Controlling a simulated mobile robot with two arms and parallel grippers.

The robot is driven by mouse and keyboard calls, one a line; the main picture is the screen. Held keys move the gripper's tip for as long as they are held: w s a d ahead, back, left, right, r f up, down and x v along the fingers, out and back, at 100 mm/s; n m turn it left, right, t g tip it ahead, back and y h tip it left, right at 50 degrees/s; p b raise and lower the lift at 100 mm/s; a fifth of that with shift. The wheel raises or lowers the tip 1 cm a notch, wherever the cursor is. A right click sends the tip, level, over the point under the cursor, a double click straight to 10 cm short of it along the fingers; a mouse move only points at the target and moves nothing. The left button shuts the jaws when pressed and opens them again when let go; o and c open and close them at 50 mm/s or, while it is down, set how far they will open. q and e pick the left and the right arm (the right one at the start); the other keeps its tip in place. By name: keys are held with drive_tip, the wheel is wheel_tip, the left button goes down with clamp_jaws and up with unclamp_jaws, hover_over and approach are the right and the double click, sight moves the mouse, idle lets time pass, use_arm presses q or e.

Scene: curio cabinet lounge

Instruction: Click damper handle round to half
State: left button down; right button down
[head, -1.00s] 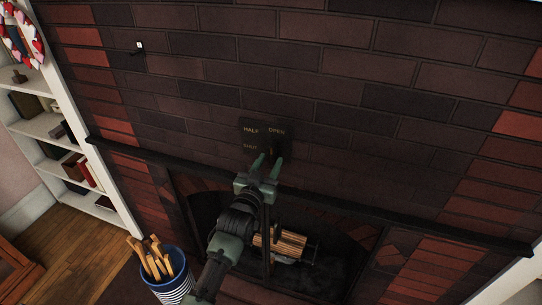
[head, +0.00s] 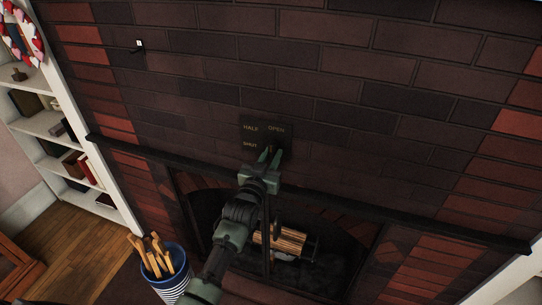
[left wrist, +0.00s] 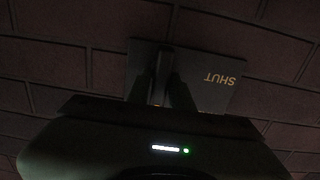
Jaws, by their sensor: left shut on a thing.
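The dark damper plate (head: 263,126) is fixed to the brick wall above the fireplace opening. It bears the words HALF, OPEN and SHUT. My left gripper (head: 270,154) reaches up to the plate's lower part and is shut on the damper handle, which is mostly hidden by the fingers. In the left wrist view the plate (left wrist: 210,96) shows with SHUT upside down, right of the gripper fingers (left wrist: 170,88). The handle's exact angle is too dark to tell. My right gripper is not in view.
A dark mantel ledge (head: 420,226) runs across below the plate. Logs (head: 280,240) lie in the firebox. A blue and white striped bucket (head: 172,284) of kindling stands at lower left, near a white bookshelf (head: 42,126). A small hook (head: 138,45) sits on the wall.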

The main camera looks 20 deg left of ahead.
use_arm(q)
drive_tip(key=n, duration=0.4)
drive_tip(key=shift+a+f+n+p, duration=0.1)
drive_tip(key=shift+a+n+p, duration=0.05)
drive_tip(key=shift+n+p, duration=0.15)
drive_tip(key=shift+a+n, duration=0.1)
drive_tip(key=shift+n, duration=1.8)
drive_tip(key=shift+f, duration=0.1)
drive_tip(key=c, duration=1.4)
unclamp_jaws()
drive_tip(key=shift+o, duration=0.2)
drive_tip(key=shift+s, duration=0.15)
